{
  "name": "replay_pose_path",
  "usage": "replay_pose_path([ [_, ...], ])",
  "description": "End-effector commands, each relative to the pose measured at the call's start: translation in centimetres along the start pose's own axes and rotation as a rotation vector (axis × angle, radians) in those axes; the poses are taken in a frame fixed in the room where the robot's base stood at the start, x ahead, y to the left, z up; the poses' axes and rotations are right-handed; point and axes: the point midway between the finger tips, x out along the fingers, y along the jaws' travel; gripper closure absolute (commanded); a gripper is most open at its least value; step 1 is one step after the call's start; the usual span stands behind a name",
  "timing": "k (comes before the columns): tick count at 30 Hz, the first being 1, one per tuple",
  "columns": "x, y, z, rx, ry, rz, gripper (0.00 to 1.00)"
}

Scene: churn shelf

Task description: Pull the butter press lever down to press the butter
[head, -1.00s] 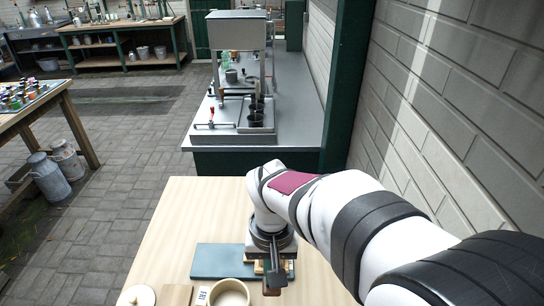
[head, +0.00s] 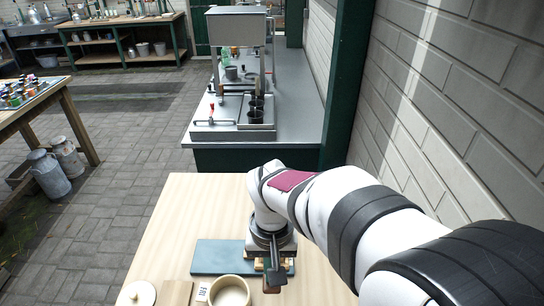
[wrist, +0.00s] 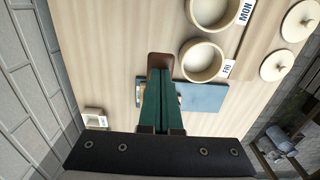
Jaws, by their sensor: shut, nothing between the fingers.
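My gripper (wrist: 160,74) shows in the wrist view as two green fingers, closed together with nothing between them. Their tips are at a brown wooden handle piece (wrist: 160,61), which looks like the end of the butter press lever; I cannot tell whether they touch it. In the head view a brown end (head: 272,290) shows just below my wrist. The rest of the press is mostly hidden behind my wrist and fingers. Any butter is hidden. A blue-grey board (head: 217,257) lies by the press, and it also shows in the wrist view (wrist: 207,97).
A round bowl (head: 230,291) marked FRI, a wooden block (head: 177,293) and a round lid (head: 140,294) stand left of the press. The wrist view shows a second bowl (wrist: 213,10) marked MON. A brick wall (head: 455,90) is on the right. The table's far left is clear.

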Motion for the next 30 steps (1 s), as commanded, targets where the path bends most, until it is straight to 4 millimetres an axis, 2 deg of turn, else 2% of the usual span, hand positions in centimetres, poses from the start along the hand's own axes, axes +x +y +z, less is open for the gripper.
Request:
replay_pose_path([
  [30,0.76,0.01,0.05,0.001,-0.002,0.001,1.0],
])
